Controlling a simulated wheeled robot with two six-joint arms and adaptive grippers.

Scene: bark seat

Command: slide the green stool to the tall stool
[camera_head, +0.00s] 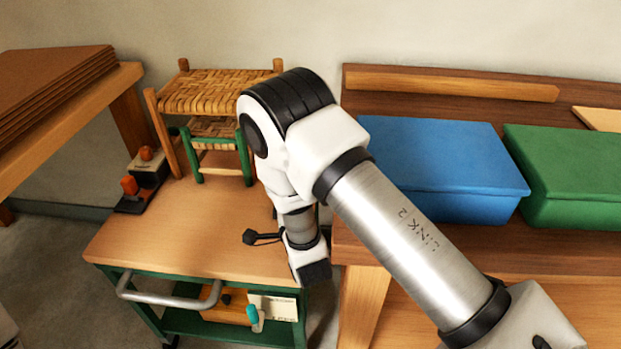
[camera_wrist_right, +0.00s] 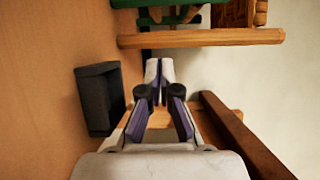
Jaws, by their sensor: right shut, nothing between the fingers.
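The tall stool (camera_head: 212,92) has a woven seat and wooden legs. It stands at the back of the cart top. The low green stool (camera_head: 240,156), with green legs and a woven seat, is in front of it, partly under its seat; I cannot tell whether they touch. My right gripper (camera_wrist_right: 158,70) is shut and empty above the cart top; in the head view my arm hides its fingers. The wrist view is turned sideways: a wooden stool leg (camera_wrist_right: 200,38) and green stool parts (camera_wrist_right: 180,4) lie past the fingertips at its top. My left gripper is out of view.
A dark box (camera_wrist_right: 100,98) is beside my fingers in the wrist view. Blue (camera_head: 445,165) and green (camera_head: 565,175) bins stand on the right bench.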

